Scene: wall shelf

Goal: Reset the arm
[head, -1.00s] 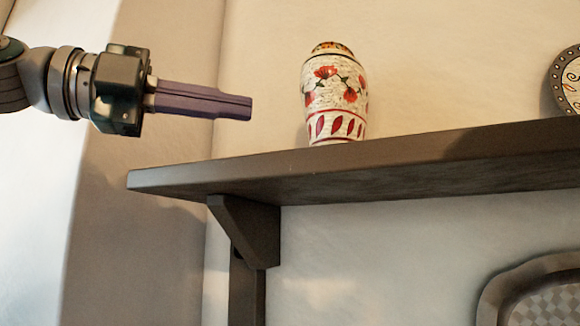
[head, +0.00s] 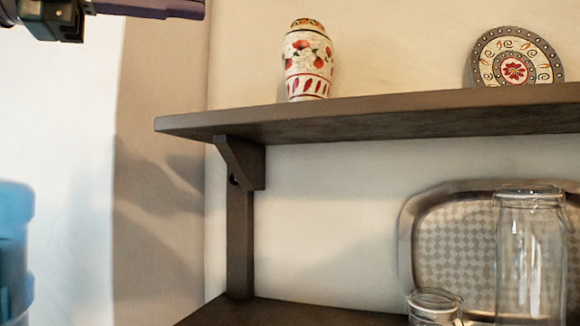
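My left gripper (head: 170,8) is at the top left corner of the head view, partly cut off by the top edge. Its dark purple fingers point right and look shut together, with nothing seen between them. It is in the air, left of and above the wall shelf (head: 400,115), clear of it. A white vase with red flowers (head: 308,62) stands upright on the shelf, to the right of the gripper and apart from it. My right gripper is not in view.
A patterned round plate (head: 515,58) stands on the shelf at right. Below are a checkered tray (head: 450,245), a tall glass jar (head: 530,255) and a smaller glass (head: 435,305) on a lower shelf (head: 290,315). A blue rounded object (head: 14,250) is at the left edge.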

